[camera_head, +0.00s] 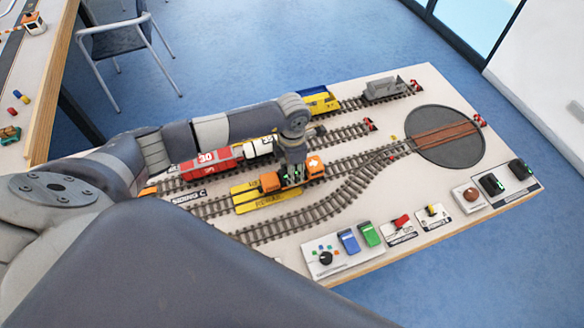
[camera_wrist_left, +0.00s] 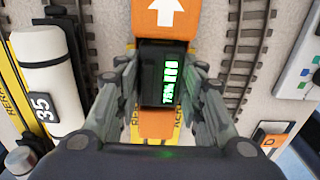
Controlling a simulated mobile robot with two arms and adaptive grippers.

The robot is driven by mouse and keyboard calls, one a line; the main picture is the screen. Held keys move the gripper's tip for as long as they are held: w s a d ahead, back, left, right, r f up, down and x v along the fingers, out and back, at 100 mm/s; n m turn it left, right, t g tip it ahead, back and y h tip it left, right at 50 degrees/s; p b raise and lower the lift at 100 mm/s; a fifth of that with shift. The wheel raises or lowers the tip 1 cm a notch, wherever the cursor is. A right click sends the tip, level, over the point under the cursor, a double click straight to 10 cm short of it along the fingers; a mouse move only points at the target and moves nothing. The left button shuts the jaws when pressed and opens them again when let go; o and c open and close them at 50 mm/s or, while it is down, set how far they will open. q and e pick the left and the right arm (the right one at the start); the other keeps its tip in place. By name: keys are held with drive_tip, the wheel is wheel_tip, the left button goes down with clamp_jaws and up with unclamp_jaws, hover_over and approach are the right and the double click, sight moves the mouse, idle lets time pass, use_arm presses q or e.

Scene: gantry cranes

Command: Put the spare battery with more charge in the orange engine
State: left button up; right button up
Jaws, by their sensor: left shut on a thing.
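The orange engine (camera_head: 314,166) stands on the middle track of the layout board. It shows in the left wrist view (camera_wrist_left: 161,22) with a white arrow on one end and orange at the other end. A black battery (camera_wrist_left: 154,53) with a green display reading 75% and lit bars sits between these orange ends. My left gripper (camera_wrist_left: 164,78) has a finger on each side of the battery and is shut on it. In the head view, my left gripper (camera_head: 292,174) is over the engine. Whether the battery is fully seated is hard to tell. My right gripper is out of view.
A red wagon (camera_head: 212,162) stands on the track behind the engine. A turntable (camera_head: 445,136) lies at the right. Two black blocks (camera_head: 492,184) (camera_head: 520,170) sit on a front-edge plate. Blue (camera_head: 348,241) and green (camera_head: 370,235) blocks stand near a knob.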

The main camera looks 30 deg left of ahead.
use_arm(q)
drive_tip(key=o, duration=1.2)
drive_tip(key=shift+f, duration=0.1)
drive_tip(key=shift+r, duration=0.25)
drive_tip(key=shift+w+r, duration=0.1)
drive_tip(key=shift+r, duration=0.25)
drive_tip(key=shift+r+b, duration=1.25)
drive_tip(key=shift+r, duration=4.3)
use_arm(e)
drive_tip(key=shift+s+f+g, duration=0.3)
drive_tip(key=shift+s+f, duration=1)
